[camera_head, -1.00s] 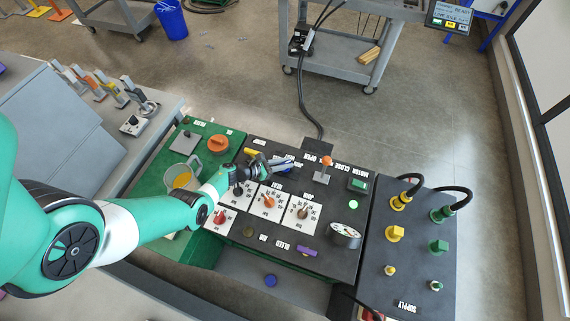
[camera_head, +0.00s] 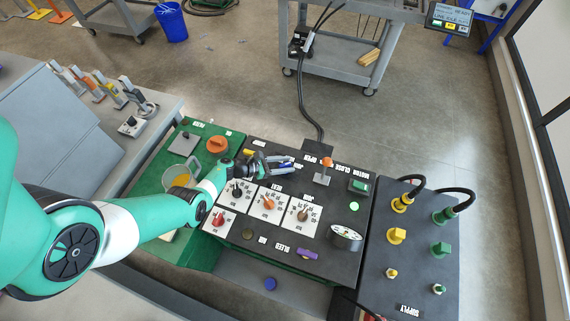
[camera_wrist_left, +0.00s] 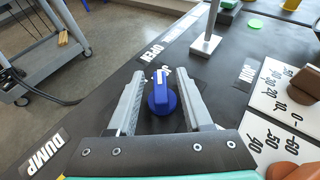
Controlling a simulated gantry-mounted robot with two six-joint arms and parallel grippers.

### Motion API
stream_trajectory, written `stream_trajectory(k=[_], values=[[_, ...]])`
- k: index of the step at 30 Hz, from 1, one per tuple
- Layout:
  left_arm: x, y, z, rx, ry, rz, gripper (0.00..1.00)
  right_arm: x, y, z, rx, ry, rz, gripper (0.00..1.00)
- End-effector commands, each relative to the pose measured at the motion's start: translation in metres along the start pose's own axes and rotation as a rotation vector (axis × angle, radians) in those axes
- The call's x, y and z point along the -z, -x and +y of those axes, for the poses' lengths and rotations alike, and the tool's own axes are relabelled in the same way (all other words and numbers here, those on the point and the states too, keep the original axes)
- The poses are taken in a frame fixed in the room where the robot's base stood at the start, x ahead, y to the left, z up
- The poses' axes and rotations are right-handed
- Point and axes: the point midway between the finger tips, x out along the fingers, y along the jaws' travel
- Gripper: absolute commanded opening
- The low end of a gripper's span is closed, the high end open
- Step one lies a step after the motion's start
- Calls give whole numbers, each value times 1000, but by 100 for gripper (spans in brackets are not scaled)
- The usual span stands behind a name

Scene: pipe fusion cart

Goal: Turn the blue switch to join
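The blue switch (camera_wrist_left: 161,98) is a round knob with a raised grip on the dark panel. In the left wrist view it stands between the two grey fingers of my left gripper (camera_wrist_left: 161,80). A gap shows on both sides of the knob, so the fingers are apart from it. In the head view my left gripper (camera_head: 284,163) reaches the upper part of the dark panel, and its fingers partly hide the switch. My right gripper is not in view.
An orange-topped lever (camera_head: 326,163) stands right of the gripper. White dial plates (camera_head: 268,202) with knobs lie below it. A green button (camera_head: 359,186) and a gauge (camera_head: 345,236) are further right. The supply panel (camera_head: 415,275) has several yellow and green fittings.

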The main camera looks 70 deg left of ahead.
Motion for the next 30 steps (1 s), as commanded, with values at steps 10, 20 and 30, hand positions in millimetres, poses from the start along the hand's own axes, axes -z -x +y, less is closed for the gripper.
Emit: stream_trajectory(k=[10, 20, 30], values=[[-2, 12, 0, -3, 3, 1, 50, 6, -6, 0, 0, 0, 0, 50], [-3, 87, 1, -6, 3, 1, 50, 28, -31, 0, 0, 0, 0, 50], [1, 117, 0, -1, 1, 2, 50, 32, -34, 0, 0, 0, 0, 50]])
